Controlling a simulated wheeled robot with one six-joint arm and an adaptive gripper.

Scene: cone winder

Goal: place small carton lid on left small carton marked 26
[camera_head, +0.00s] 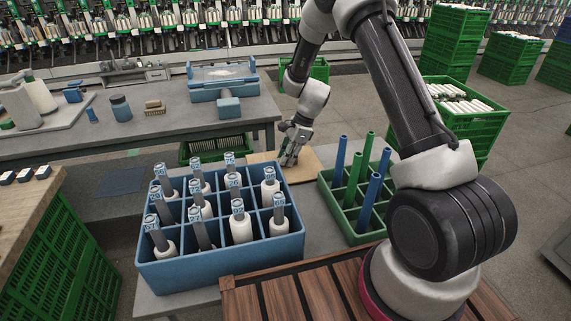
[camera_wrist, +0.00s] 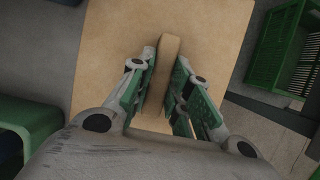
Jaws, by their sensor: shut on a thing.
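My gripper (camera_wrist: 166,100) is shut on a narrow tan bar (camera_wrist: 168,48), which stands between its green-padded fingers. It points down over a flat tan panel (camera_wrist: 210,38). I take the bar and panel for the small carton lid, but I cannot tell whether they are one piece. In the head view the panel (camera_head: 302,166) lies low behind the blue crate, and my gripper (camera_head: 289,160) is at its left part. The fingers partly hide the bar. I cannot make out a small carton marked 26 in either view.
A blue divided crate (camera_head: 222,272) holds white cones with numbered tags. A green divided crate (camera_head: 355,235) with blue and green tubes stands right of it. A grey workbench (camera_head: 60,150) with tools is behind left. Stacked green crates (camera_head: 490,130) stand at right.

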